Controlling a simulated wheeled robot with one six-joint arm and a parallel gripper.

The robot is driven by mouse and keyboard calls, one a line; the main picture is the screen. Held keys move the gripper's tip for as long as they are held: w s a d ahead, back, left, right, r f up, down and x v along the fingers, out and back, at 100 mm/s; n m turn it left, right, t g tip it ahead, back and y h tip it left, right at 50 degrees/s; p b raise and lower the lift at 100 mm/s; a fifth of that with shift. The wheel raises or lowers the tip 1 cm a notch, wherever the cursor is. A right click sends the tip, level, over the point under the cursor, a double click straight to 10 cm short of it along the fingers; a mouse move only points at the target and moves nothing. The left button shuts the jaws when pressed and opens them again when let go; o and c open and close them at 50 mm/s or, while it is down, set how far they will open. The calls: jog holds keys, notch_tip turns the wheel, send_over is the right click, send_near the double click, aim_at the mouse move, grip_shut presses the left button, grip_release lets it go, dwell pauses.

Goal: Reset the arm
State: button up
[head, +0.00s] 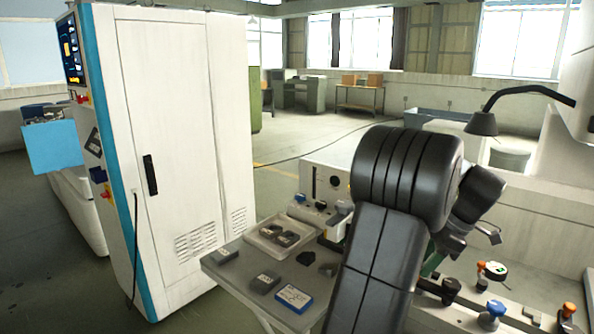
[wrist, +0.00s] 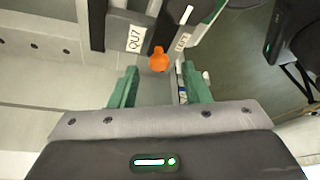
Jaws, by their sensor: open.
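My gripper (wrist: 161,84) shows in the wrist view as two green fingers spread apart, with nothing held between them. An orange knob (wrist: 159,61) lies just beyond the gap between the fingertips; I cannot tell whether anything touches it. A dark block with a white label reading QU7 (wrist: 134,38) is beside the knob, and a second labelled block is to its right. In the head view my black arm is folded in the right foreground and hides most of the gripper.
A small grey table (head: 234,267) holds a tray (head: 262,241) of parts and a blue-and-white box (head: 294,298). A tall white cabinet (head: 175,130) stands left. A bench at right carries a blue knob (head: 496,308) and a black lamp (head: 483,123) rises behind. Open floor lies behind.

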jog(key=shift+x, duration=1)
jog(key=shift+r, duration=0.1)
jog(key=v, duration=1.4)
jog(key=x, duration=1.4)
jog(key=shift+w+d+m+t, duration=0.5)
jog(key=shift+d+m, duration=0.05)
jog(key=shift+m, duration=0.65)
